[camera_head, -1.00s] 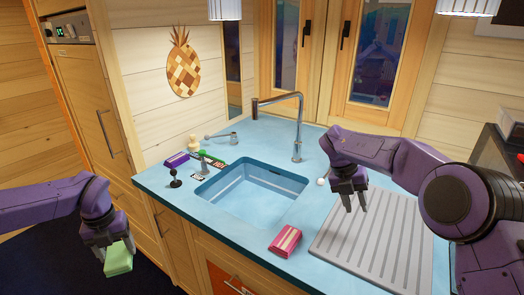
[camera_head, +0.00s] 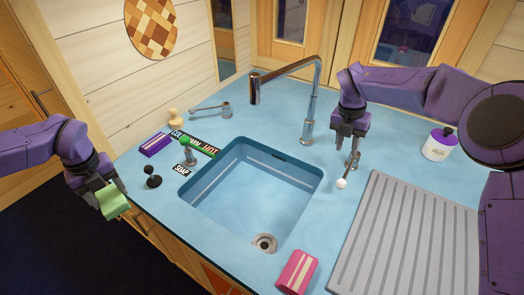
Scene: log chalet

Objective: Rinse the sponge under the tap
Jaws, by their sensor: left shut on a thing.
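The light green sponge (camera_head: 114,203) is in my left gripper (camera_head: 108,196), which is shut on it beyond the counter's left edge. The tall metal tap (camera_head: 312,100) stands behind the blue sink (camera_head: 235,198). Its dark nozzle (camera_head: 254,88) points down above the sink's back side, and no water shows. A small metal lever with a white ball (camera_head: 341,183) stands right of the sink, near the tap's foot. My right gripper (camera_head: 350,145) points down just above and behind this lever. Its fingers look apart; whether they touch the lever I cannot tell.
A ribbed grey drainer (camera_head: 405,240) and a pink striped pack (camera_head: 297,271) lie right of and in front of the sink. A white jar (camera_head: 438,146) stands at right.

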